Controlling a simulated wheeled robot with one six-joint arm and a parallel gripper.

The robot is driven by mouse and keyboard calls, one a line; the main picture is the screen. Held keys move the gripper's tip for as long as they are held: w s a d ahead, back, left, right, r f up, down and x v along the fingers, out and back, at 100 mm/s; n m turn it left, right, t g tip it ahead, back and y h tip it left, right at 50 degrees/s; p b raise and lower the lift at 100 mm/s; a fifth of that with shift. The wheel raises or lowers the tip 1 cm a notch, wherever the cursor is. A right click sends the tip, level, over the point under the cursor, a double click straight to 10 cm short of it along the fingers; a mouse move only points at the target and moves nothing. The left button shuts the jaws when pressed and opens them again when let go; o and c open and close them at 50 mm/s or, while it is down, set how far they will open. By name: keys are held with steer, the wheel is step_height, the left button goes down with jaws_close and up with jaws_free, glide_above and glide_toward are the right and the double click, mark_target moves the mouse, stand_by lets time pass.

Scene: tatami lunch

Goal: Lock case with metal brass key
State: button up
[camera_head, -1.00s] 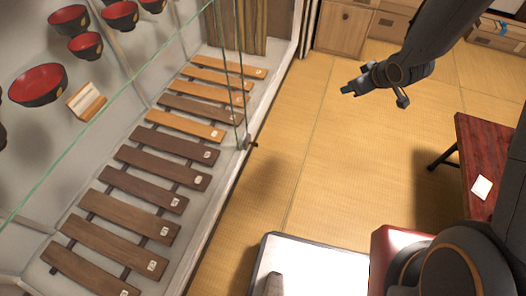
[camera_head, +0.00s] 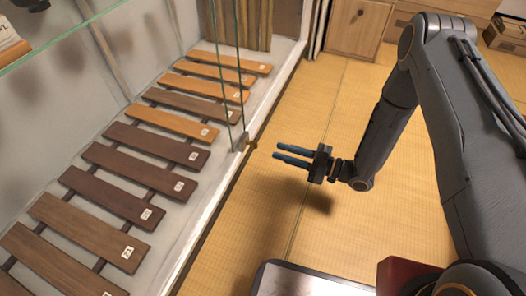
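A glass display case (camera_head: 178,274) with a white frame fills the left. Its glass panel edges (camera_head: 240,75) rise near a small lock (camera_head: 241,143) on the front rail. A small brass key (camera_head: 253,145) sticks out of the lock toward the right. My gripper (camera_head: 277,153) is open and empty, with two blue fingers pointing left at the key. The fingertips are to the right of the key, apart from it. Whether the gripper is level with the key in height is hard to tell.
Wooden slats (camera_head: 150,138) with small white labels lie inside the case. Tatami floor (camera_head: 310,100) is clear around my gripper. A wooden cabinet (camera_head: 355,28) stands at the back. Part of a dark bowl (camera_head: 38,5) shows at top left.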

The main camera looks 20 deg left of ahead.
mark_target(252, 144)
steer(key=a+b, duration=0.3)
steer(key=a, duration=0.4)
steer(key=shift+w+a, duration=0.15)
steer(key=shift+a, duration=0.25)
steer(key=shift+f, duration=0.1)
jaws_close()
